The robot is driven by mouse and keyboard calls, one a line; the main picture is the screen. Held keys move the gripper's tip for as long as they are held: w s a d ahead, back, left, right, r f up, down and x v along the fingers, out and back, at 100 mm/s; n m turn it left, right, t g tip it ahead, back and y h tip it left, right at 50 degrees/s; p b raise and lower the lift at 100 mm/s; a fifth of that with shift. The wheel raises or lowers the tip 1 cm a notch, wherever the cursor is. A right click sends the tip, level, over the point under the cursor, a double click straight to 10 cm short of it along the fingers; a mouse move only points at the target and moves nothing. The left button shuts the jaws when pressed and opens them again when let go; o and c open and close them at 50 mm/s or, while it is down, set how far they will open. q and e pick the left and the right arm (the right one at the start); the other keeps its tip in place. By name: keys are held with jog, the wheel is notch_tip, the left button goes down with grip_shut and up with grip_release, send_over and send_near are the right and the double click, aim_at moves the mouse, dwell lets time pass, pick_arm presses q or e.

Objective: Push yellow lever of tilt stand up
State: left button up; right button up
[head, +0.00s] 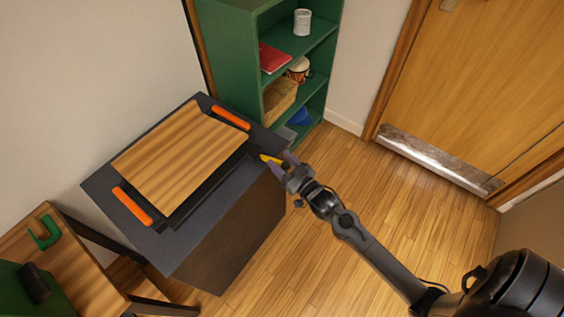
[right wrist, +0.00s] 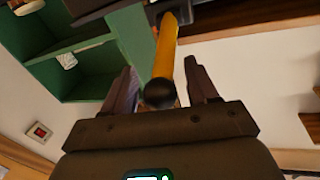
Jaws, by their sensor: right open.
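The tilt stand (head: 180,158) is a wooden board with orange side handles on a dark frame, on top of a dark cabinet. Its yellow lever (head: 269,159) sticks out at the right edge. In the right wrist view the yellow lever (right wrist: 166,55) has a dark round end and lies between the two fingers. My right gripper (head: 284,163) is at the lever; it also shows in the right wrist view (right wrist: 163,85), with its fingers open on both sides of the lever. I cannot tell whether a finger touches it. My left gripper is not in view.
A green shelf (head: 238,45) with a can (head: 302,22), a red book (head: 274,58) and a basket stands behind the cabinet. A wooden table (head: 85,255) is at the lower left. The wooden floor (head: 340,200) right of the cabinet is clear, up to a door (head: 490,80).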

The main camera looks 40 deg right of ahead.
jog(key=shift+w, duration=0.1)
jog(key=shift+c, duration=0.3)
grip_shut()
